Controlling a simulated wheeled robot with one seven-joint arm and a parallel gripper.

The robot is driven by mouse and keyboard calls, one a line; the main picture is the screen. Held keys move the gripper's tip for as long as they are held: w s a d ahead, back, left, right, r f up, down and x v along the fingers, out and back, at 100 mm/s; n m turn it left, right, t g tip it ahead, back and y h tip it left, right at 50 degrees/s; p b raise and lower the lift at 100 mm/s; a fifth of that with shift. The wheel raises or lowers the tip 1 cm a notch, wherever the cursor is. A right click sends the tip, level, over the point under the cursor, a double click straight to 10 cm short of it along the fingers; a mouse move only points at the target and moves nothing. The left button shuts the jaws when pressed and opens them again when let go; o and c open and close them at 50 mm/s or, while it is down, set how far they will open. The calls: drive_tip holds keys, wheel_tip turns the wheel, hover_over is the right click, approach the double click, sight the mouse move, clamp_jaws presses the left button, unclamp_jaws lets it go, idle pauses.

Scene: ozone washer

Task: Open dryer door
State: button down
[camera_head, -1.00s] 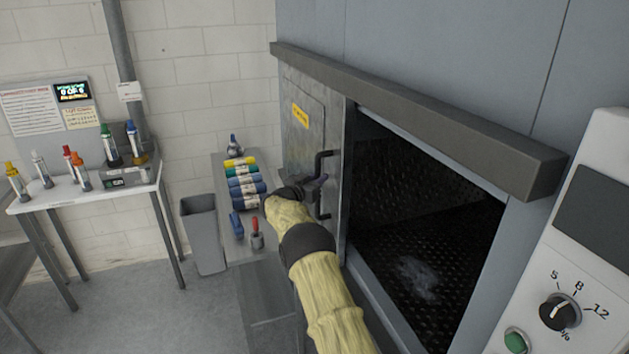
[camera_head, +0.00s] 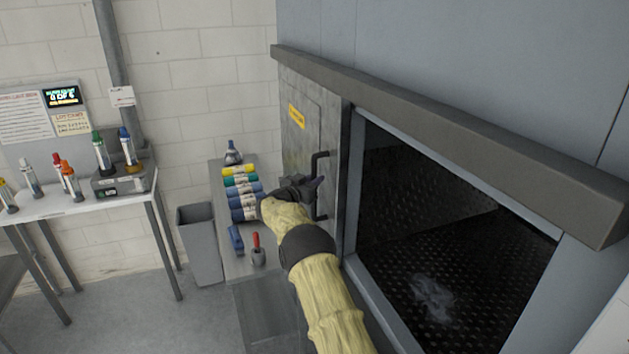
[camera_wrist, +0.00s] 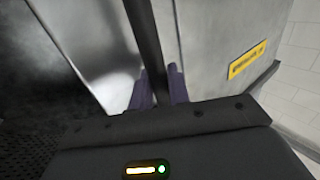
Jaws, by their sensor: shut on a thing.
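The dryer door (camera_head: 297,146) is a grey metal panel with a yellow label, at the left of the dark opening (camera_head: 430,230) in the head view. The opening is uncovered and shows a perforated black inside with a pale wispy patch on its floor. A black bar handle (camera_head: 319,167) stands upright on the door. My gripper (camera_head: 316,188) is shut on the handle's lower part. In the wrist view, the handle (camera_wrist: 146,40) runs down between the two purple fingers of my gripper (camera_wrist: 161,88). The gripper hides part of the handle.
A grey beam (camera_head: 450,135) overhangs the opening. Left of the door, a narrow bench (camera_head: 228,262) holds colored rolls and small tools. A grey bin (camera_head: 201,240) and a white table (camera_head: 90,205) with several bottles stand further left.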

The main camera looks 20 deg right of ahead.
drive_tip(key=c, duration=1.4)
unclamp_jaws()
drive_tip(key=shift+d, duration=0.1)
drive_tip(key=shift+w+a, duration=0.2)
drive_tip(key=shift+a, duration=0.1)
drive_tip(key=b+v, duration=0.7)
drive_tip(key=v, duration=1)
drive_tip(key=shift+s+f, duration=0.1)
drive_tip(key=shift+s, duration=0.1)
